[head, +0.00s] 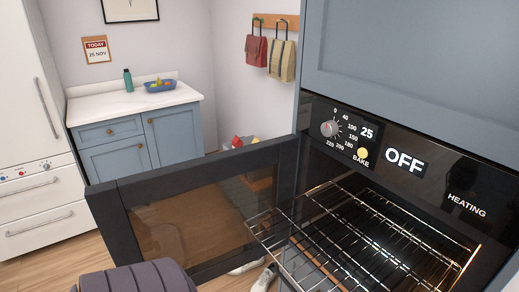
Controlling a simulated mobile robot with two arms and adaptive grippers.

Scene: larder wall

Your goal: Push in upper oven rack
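The oven's wire rack (385,238) shows in the head view at the lower right. Its front end (262,226) sticks out past the oven's front edge, toward the open door. The rest of the rack lies inside the lit cavity. Wires overlap, so I cannot clearly tell a lower rack from the upper one. The dark oven door (190,205) with a glass pane stands open to the left. Neither of my grippers shows in this view.
The control panel (385,150) above the cavity reads OFF and HEATING. A ribbed dark purple object (138,278) is at the bottom edge, in front of the door. Shoes (262,278) lie on the floor beyond the door. A blue cabinet (140,140) stands behind.

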